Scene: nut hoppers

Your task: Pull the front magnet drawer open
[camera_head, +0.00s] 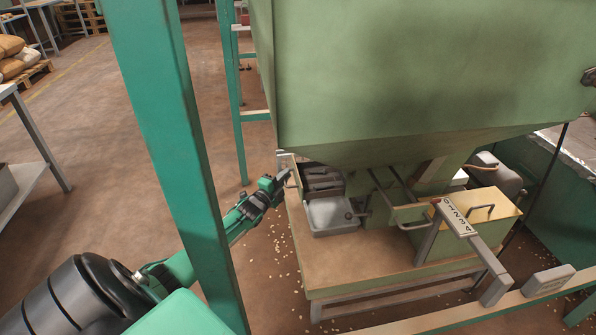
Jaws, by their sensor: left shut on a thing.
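My left gripper (284,178) reaches in from the left, past the green post, to the left side of the hopper base. It is shut on a pale handle (291,168) there, which looks like the front magnet drawer's handle. The contact is small and partly hidden by the fingers. Grey metal drawer parts (320,178) lie just right of the handle, under the hopper. How far the drawer stands out cannot be told. My right gripper is not in view.
The large green hopper (420,75) hangs over the base table (340,265). A green post (175,140) rises close beside my left arm. Several nuts lie on the floor.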

